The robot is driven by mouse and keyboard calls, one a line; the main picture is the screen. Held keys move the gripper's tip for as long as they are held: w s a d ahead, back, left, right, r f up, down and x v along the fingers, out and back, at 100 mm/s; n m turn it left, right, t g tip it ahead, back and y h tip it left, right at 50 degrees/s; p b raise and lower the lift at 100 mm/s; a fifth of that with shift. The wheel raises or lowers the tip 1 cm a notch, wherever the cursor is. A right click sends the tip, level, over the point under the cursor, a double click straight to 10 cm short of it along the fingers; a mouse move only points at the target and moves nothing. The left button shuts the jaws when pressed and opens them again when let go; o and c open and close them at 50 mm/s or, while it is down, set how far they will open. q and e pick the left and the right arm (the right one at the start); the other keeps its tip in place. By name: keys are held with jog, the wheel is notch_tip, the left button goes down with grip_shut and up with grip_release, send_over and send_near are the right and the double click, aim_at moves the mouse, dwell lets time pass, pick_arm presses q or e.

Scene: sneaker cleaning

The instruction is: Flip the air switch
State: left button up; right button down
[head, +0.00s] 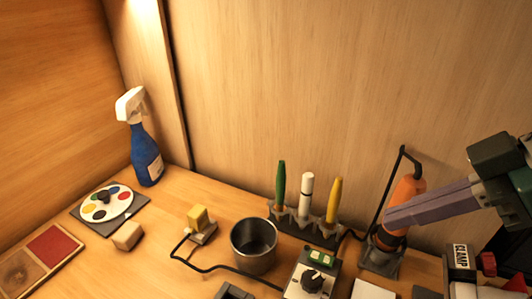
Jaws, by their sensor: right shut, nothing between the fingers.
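A grey control box (300,291) at the bottom centre of the head view has a black knob (312,280) and a small green two-part switch (321,257) on top. No label reading "air" is legible, so I cannot tell for sure which control is the air switch. My right gripper (390,219) comes in from the right, with its purple-grey fingers together and empty. Its tips overlap the orange tool (408,192) in the picture, to the right of and above the control box; contact is unclear. My left gripper is not in view.
The orange tool stands in a grey holder (381,260). A CLAMP box (461,257) is at right. A blue spray bottle (146,155) stands back left.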

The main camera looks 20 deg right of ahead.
pick_arm(q)
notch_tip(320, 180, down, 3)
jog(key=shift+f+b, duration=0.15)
jog(key=shift+b, duration=0.75)
pick_arm(e)
jog(key=shift+w+d+f, duration=0.25)
jog(key=shift+w+f, duration=0.15)
jog(key=shift+f, duration=0.1)
jog(key=shift+w+d+f, duration=0.25)
jog(key=shift+w+f, duration=0.1)
jog(key=shift+f, duration=0.1)
jog(key=b, duration=0.3)
send_over(326, 258)
jog(key=shift+t, duration=0.3)
notch_tip(326, 258, down, 7)
jog(key=shift+w+f, duration=0.1)
jog(key=shift+f, duration=0.05)
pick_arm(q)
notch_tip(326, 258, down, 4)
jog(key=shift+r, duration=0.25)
pick_arm(e)
notch_tip(326, 258, down, 3)
jog(key=shift+r, duration=0.15)
pick_arm(q)
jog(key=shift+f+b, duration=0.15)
jog(key=shift+b, duration=0.2)
pick_arm(e)
jog(key=shift+f, duration=0.55)
